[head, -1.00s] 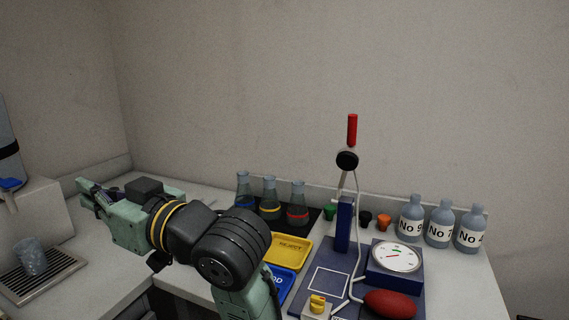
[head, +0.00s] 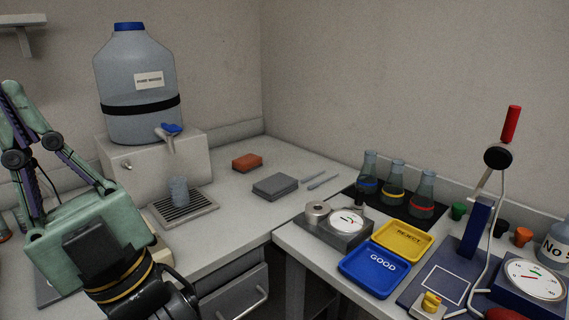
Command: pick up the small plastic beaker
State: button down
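The small plastic beaker (head: 179,190) is a translucent, pale blue-grey cup. It stands upright on the slotted drip tray (head: 205,204), below the tap of the large water container. My gripper (head: 14,95) is at the left edge of the head view, with its fingers pointing up. It is to the left of the beaker and apart from it. The fingertips are seen at an angle near the picture's edge, so I cannot tell how far apart they are. No object shows between them.
The water container (head: 138,85) stands on a white block with a blue-handled tap (head: 169,130). Flasks, yellow and blue trays, and a press stand further right. Counter between tray and grey box is clear.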

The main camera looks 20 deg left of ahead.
aim_at(178, 186)
jog(key=k+u, duration=0.1)
jog(key=u, duration=0.3)
jog(key=k+u, duration=0.1)
jog(key=u, duration=0.35)
jog(key=k+u, duration=0.1)
jog(key=u, duration=0.3)
